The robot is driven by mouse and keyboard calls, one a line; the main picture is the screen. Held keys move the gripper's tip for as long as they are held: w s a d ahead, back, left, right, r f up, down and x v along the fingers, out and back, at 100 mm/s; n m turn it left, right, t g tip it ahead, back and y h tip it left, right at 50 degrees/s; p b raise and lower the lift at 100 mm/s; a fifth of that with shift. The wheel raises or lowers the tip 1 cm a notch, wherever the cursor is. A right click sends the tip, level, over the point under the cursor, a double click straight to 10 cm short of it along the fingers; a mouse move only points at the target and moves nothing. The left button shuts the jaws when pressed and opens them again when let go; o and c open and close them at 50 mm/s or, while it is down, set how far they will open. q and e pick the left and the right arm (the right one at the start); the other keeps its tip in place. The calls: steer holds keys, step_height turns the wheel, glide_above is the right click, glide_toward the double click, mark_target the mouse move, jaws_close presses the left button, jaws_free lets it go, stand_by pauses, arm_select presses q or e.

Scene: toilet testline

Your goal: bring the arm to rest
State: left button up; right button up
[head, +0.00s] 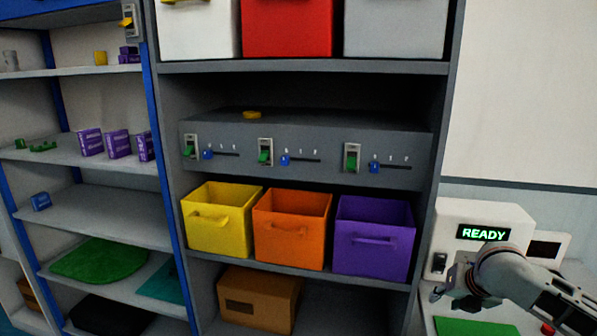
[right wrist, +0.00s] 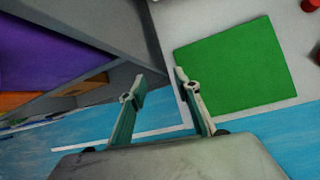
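My right arm comes in from the lower right in the head view, in front of the white machine (head: 480,215) with a lit READY display (head: 483,233). My right gripper (head: 452,293) hangs above the counter there. In the right wrist view the right gripper (right wrist: 160,80) has its two fingers apart with nothing between them. A flat green mat (right wrist: 238,65) lies beyond the fingertips, and it also shows in the head view (head: 475,327). My left gripper is not in view.
A grey shelf holds a panel (head: 310,145) with switches and sliders. Below it stand yellow (head: 220,225), orange (head: 290,228) and purple (head: 373,237) bins. The shelf's right side post (head: 436,160) is close to my right gripper. Red objects (right wrist: 311,60) stand beside the mat.

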steer(key=s+a+f+m+y, duration=0.1)
steer(key=s+a+f+m, duration=0.25)
steer(key=a+f, duration=0.25)
steer(key=s+a+f+m+t+y, duration=0.1)
steer(key=s+a+f+m+y, duration=0.15)
steer(key=a+f+m, duration=0.2)
steer(key=s+a+f+m+y, duration=0.1)
steer(key=s+a+f+m, duration=0.25)
steer(key=a+f, duration=0.25)
steer(key=s+d+f+m+t+h, duration=0.1)
steer(key=s+f+m, duration=0.4)
steer(key=s+m, duration=0.3)
steer(key=s+d+f+m+t+h, duration=0.1)
steer(key=s+f+m, duration=0.4)
steer(key=s+m, duration=0.3)
steer(key=s, duration=0.4)
steer(key=shift+s+f+t, duration=0.15)
steer(key=shift+f+t, duration=0.15)
